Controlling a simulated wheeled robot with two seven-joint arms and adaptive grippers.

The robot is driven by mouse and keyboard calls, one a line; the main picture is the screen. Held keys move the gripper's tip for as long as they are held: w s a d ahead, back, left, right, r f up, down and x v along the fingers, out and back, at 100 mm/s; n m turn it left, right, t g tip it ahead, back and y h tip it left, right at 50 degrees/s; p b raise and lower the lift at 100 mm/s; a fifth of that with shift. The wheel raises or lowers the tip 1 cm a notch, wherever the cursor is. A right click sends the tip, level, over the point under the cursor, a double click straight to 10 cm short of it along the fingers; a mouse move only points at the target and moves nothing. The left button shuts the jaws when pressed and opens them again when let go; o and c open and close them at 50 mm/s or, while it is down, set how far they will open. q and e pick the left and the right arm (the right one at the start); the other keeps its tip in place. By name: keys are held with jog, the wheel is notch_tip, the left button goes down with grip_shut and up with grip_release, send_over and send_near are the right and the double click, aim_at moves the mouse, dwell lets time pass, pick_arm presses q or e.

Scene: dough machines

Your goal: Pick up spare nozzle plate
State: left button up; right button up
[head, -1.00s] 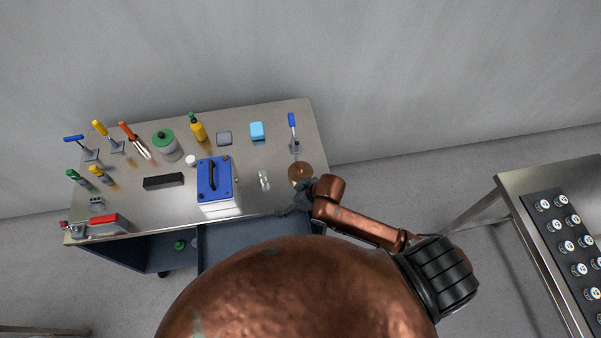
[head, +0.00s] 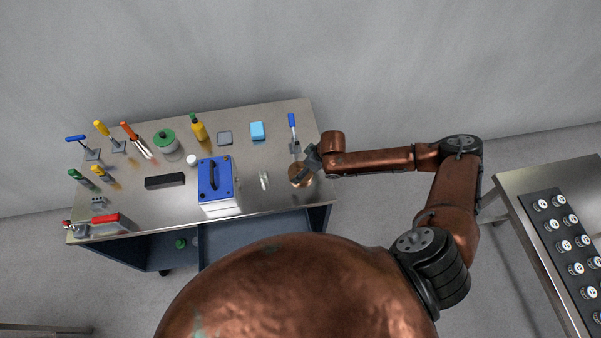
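A round copper-coloured disc (head: 293,171), which I take for the spare nozzle plate, lies near the right end of the metal workbench (head: 255,185). My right gripper (head: 302,175) is over the disc and hides part of it. Its fingers are too small and dark to tell whether they are open, or whether they touch the disc. My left gripper is not in view.
A blue-topped box (head: 215,180) with a handle and a small clear item (head: 264,180) stand left of the disc. A blue-handled tool (head: 292,121) stands behind it. Several other tools and bottles fill the left half. Another table (head: 520,185) with a dark tray is at right.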

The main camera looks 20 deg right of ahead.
jog(key=x, duration=0.4)
jog(key=shift+f, duration=0.1)
jog(key=shift+c, duration=0.2)
jog(key=c, duration=2.1)
jog(key=shift+w, duration=0.15)
jog(key=shift+c, duration=0.2)
jog(key=shift+r, duration=0.25)
